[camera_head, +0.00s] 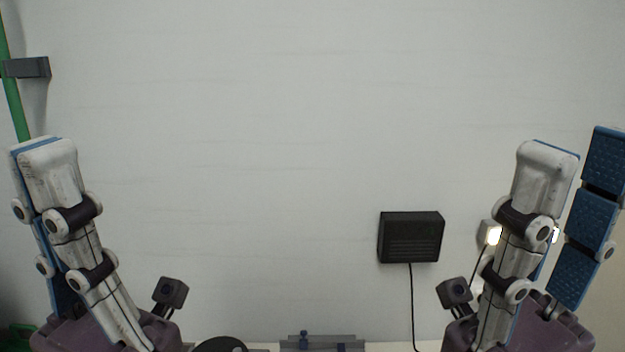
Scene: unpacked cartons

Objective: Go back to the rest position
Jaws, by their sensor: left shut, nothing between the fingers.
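My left gripper (43,155) is at the left of the head view, pointing up in front of the wall. Its white and blue fingers lie close together, shut with nothing between them. My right gripper (578,150) is at the right, also pointing up. Its white finger and its blue-padded finger stand apart, so it is open, and nothing shows between them. The two grippers are far apart and roughly level. Their lower parts are cut off by the bottom edge of the picture.
A pale wall (280,150) fills the view. A black box (411,238) with a hanging cable is on it, left of my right gripper. A green pole (14,100) with a grey bracket (28,67) stands at far left. A grey fixture (318,345) shows at the bottom.

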